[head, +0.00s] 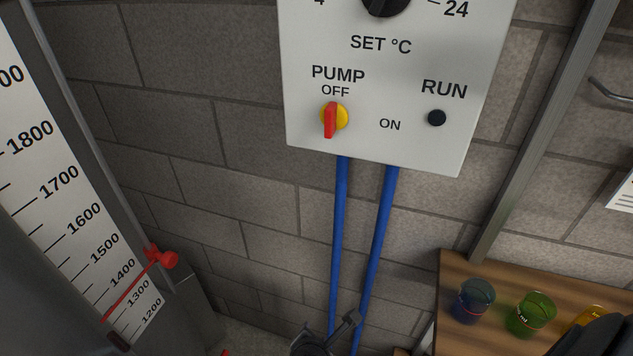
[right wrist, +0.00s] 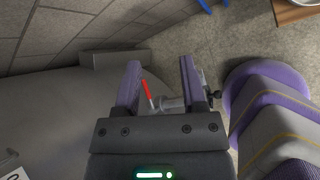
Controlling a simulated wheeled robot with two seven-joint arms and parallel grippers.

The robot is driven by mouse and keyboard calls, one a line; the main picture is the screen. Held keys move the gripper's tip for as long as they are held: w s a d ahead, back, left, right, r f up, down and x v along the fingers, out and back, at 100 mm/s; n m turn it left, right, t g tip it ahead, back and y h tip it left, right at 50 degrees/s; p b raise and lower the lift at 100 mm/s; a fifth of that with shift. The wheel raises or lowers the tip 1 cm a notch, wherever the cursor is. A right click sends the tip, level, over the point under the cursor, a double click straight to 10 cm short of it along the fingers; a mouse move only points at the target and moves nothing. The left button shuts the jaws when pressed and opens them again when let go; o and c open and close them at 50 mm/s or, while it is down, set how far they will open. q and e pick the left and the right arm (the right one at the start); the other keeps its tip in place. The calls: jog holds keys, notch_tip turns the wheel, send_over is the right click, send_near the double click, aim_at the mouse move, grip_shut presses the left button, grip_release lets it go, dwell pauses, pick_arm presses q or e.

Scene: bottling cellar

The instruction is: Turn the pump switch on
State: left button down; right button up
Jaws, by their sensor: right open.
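The pump switch (head: 330,121) is a red handle on a yellow disc, low on the white control panel (head: 385,155) in the head view. Its handle stands nearly upright, in line with the OFF mark above it; the ON mark is to its right. The round RUN lamp (head: 437,118) is dark. My right gripper (head: 328,333) is at the bottom of the head view, well below the panel and apart from the switch. In the right wrist view its jaws (right wrist: 160,75) are open. My left gripper is not in view.
Two blue pipes (head: 341,240) run down from the panel. A wooden table (head: 450,285) with coloured glasses (head: 474,300) stands at right. A tank with a scale (head: 60,200) is at left. A red-handled valve (right wrist: 149,94) shows beyond the jaws in the right wrist view.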

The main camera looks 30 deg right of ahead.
aim_at(328, 122)
jog(key=w+r+n+t+h+p, duration=0.1)
jog(key=w+r+n+t+p, duration=0.15)
jog(key=r, duration=0.65)
jog(key=w+r+n+t+h+p, duration=0.1)
jog(key=w+r+n+h+p, duration=0.15)
jog(key=r, duration=0.75)
notch_tip(328, 122, up, 22)
jog(key=s+t+h+p, duration=0.1)
jog(key=s+h+p, duration=0.1)
jog(key=h+p, duration=0.25)
jog(key=shift+h, duration=0.4)
jog(key=b+x, duration=0.1)
jog(key=x, duration=0.8)
jog(key=shift+d+f, duration=0.1)
jog(key=shift+d, duration=0.05)
jog(key=shift+w+d, duration=0.1)
grip_shut()
